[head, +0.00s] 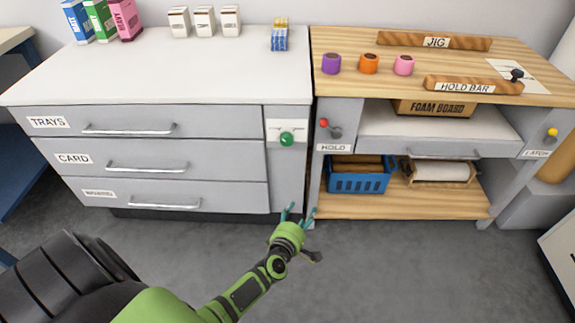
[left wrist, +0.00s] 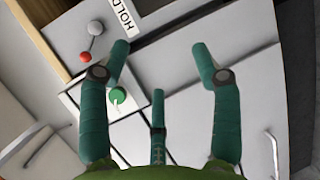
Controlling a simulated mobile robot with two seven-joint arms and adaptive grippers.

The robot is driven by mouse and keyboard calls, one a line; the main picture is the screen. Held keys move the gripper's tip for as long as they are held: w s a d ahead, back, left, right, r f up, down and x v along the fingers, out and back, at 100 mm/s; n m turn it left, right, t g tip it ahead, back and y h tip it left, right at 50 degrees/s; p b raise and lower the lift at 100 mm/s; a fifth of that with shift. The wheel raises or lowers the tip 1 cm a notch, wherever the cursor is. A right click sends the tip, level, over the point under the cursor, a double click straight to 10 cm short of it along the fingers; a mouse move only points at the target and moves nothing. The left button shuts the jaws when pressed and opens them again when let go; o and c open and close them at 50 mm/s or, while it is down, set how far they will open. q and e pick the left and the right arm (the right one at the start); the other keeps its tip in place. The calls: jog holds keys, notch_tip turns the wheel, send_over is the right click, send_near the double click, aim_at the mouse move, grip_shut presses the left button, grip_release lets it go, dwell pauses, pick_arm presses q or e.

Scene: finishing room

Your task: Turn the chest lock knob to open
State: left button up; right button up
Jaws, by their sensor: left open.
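The chest lock knob (head: 286,138) is a round green knob on a pale plate at the right side of the grey chest of drawers (head: 160,150). In the left wrist view the knob (left wrist: 118,96) shows left of centre, with a light mark on its face, partly beside my left finger. My left gripper (head: 299,213) is open and empty, low in front of the chest's right edge, below the knob and apart from it. Its teal fingers (left wrist: 160,62) stand wide apart in the left wrist view. My right gripper is in neither view.
Right of the chest stands a wooden-topped bench (head: 340,90) with a red-tipped HOLD lever (head: 330,128) close to the knob. A blue basket (head: 358,181) sits on its lower shelf. Drawer handles (head: 130,130) stick out on the left. Grey floor in front is clear.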

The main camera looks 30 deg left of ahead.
pick_arm(q)
jog(key=w+a+r+n+t+y+b, duration=0.1)
jog(key=w+a+r+n+y+b, duration=0.5)
jog(key=n, duration=0.6)
jog(key=n+y+b, duration=0.1)
jog(key=n+b, duration=0.3)
jog(key=n, duration=0.7)
send_near(287, 142)
jog(key=x, duration=0.3)
jog(key=shift+g, duration=0.4)
jog(key=b+x, duration=0.1)
jog(key=x, duration=0.4)
jog(key=shift+w+r, duration=0.1)
jog(key=shift+w, duration=0.1)
jog(key=shift+w+a, duration=0.25)
jog(key=shift+w, duration=0.1)
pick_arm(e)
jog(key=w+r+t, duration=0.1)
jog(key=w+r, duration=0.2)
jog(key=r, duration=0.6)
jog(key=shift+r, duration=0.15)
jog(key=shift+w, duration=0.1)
pick_arm(q)
jog(key=shift+r, duration=0.1)
jog(key=c, duration=1.1)
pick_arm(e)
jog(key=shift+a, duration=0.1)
